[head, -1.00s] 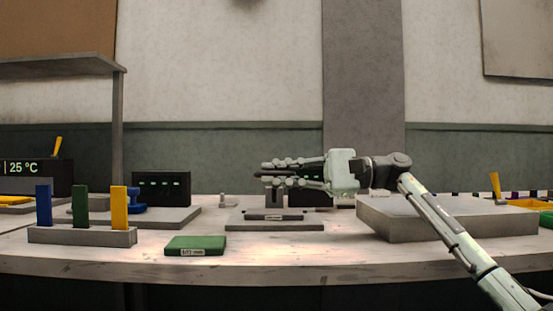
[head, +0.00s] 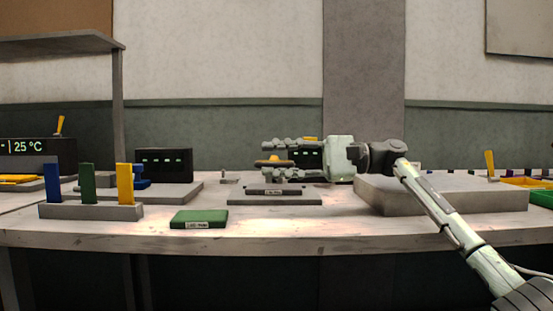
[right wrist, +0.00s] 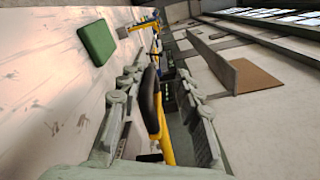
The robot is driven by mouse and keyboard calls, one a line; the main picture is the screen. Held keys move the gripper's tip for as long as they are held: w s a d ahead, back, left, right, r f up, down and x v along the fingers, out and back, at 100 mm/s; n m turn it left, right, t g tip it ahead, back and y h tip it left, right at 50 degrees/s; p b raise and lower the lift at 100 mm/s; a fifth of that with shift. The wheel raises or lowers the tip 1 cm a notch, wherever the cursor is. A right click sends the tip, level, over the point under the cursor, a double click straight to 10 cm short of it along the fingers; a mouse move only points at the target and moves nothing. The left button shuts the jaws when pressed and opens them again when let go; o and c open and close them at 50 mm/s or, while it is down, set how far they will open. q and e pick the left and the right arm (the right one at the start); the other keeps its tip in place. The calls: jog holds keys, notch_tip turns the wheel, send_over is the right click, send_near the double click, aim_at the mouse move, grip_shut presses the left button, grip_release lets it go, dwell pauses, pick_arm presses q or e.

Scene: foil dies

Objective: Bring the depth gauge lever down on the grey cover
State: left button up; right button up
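The depth gauge stands on a grey base plate (head: 235,195) in mid-table. The grey cover (head: 276,190), a flat labelled block, lies on that plate. Above it, the gauge lever (head: 273,162) shows yellow and dark between the fingers of my right gripper (head: 280,158). In the right wrist view the lever is a yellow bar (right wrist: 167,150) with a black grip, running between the spread fingers. The gripper looks open around it; any contact is hard to judge. The gauge's dark display box (head: 308,157) is partly hidden behind the gripper. My left gripper is out of view.
A green labelled block (head: 199,219) lies front left, beside a rack (head: 90,212) with blue, green and yellow upright pieces. Another dark display box (head: 164,165) stands behind. A thick grey slab (head: 450,200) lies to the right, below my right arm. The front middle is clear.

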jog(key=shift+d+r, duration=0.15)
jog(key=d, duration=1.1)
jog(key=shift+d, duration=0.4)
